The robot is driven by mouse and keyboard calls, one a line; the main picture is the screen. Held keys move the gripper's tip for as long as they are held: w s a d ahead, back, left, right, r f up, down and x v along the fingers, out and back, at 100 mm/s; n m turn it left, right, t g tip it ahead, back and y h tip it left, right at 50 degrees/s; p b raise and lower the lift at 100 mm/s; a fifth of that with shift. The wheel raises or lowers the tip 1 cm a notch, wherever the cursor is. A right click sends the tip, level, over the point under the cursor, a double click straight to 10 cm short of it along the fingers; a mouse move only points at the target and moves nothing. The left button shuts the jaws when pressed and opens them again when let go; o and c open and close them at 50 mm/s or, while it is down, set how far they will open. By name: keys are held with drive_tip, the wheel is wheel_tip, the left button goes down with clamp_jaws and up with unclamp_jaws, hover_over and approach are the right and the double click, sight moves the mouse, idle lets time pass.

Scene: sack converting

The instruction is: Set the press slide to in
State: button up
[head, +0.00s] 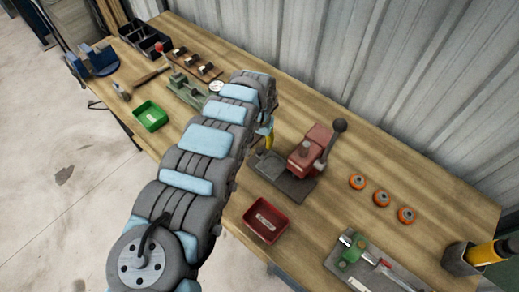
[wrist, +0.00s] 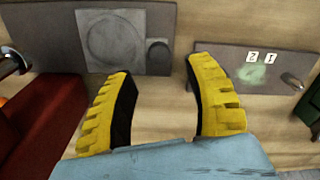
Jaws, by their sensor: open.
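The red press (head: 311,150) stands on a dark grey base (head: 296,185) near the middle of the bench, with a black-knobbed lever (head: 339,126) on its right. Its red body (wrist: 45,120) also shows at the left of the wrist view. A lighter grey plate with a round outline (wrist: 105,40), probably the slide, lies on the base, with a dark rounded tab (wrist: 158,55) beside it. My gripper (wrist: 160,68) is open and empty, its yellow fingers close to the tab but apart from it in the picture. In the head view my arm hides most of the gripper.
A grey board (wrist: 225,62) with small number labels lies right in the wrist view. A red tray (head: 266,220) sits at the bench front, a green tray (head: 151,115) to the left. Several orange rollers (head: 381,199) lie right of the press. A corrugated wall (head: 380,70) backs the bench.

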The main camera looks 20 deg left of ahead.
sight(259, 149)
drive_tip(key=shift+f, duration=2.85)
clamp_jaws()
